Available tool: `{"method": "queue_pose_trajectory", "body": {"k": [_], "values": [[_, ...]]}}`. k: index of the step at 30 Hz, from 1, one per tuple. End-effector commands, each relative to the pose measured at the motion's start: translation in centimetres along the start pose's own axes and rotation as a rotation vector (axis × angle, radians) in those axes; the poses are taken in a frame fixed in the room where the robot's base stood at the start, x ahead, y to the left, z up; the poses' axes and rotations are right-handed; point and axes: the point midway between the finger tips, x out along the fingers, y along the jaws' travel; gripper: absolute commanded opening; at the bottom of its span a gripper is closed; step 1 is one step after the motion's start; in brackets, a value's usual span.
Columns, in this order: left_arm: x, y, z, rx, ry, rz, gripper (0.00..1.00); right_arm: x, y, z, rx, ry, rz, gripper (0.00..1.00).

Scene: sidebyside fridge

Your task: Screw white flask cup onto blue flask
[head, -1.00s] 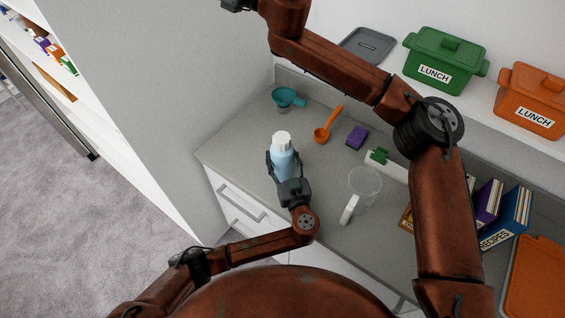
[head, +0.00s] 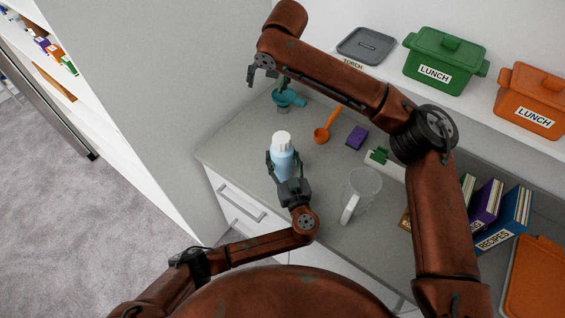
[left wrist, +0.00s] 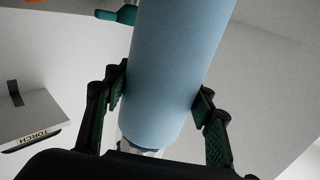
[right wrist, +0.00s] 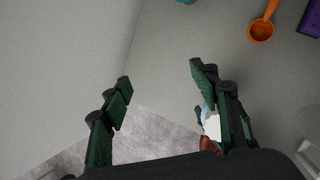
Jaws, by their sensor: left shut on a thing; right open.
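The blue flask (head: 284,164) stands upright above the grey counter near its left end, and its blue body fills the middle of the left wrist view (left wrist: 172,70). The white flask cup (head: 281,138) sits on top of the flask; how firmly it is seated cannot be told. My left gripper (head: 283,176) is shut on the flask's lower body, one finger on each side. My right gripper (head: 262,74) is open and empty, raised behind the flask, above the counter's back left. In the right wrist view, the cup (right wrist: 213,126) shows partly behind one finger.
A teal strainer-like item (head: 288,98), orange scoop (head: 323,134), purple sponge (head: 357,137) and clear pitcher (head: 364,187) are on the counter. Green (head: 444,60) and orange (head: 532,97) lunch boxes stand on the shelf. Recipe books (head: 507,218) are at right. A wall borders the left.

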Motion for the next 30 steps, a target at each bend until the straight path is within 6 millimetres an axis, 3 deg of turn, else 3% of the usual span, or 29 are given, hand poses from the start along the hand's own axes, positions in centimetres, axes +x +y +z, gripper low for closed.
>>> {"method": "queue_pose_trajectory", "body": {"k": [3, 6, 10, 15, 24, 30], "values": [[0.0, 0.0, 0.0, 0.0, 0.0, 0.0, 0.0, 0.1, -2.1, -4.5, -0.077, 0.16, -0.083, 0.56], [0.0, 0.0, 0.0, 0.001, 0.0, 0.0, 0.0, -0.2, -3.6, -7.4, -0.142, 0.271, -0.137, 0.56], [0.0, 0.0, 0.0, 0.001, 0.0, 0.0, 0.0, -0.9, -5.0, -9.8, -0.203, 0.368, -0.18, 0.56], [0.0, 0.0, 0.0, 0.001, 0.0, 0.0, 0.0, -1.3, -5.6, -11.0, -0.236, 0.416, -0.2, 0.56], [0.0, 0.0, 0.0, 0.001, 0.0, 0.0, 0.0, -1.2, -5.7, -11.0, -0.236, 0.417, -0.201, 0.56], [0.0, 0.0, 0.0, 0.001, 0.0, 0.0, 0.0, 0.2, -6.1, -11.6, -0.235, 0.418, -0.203, 0.56]]}}
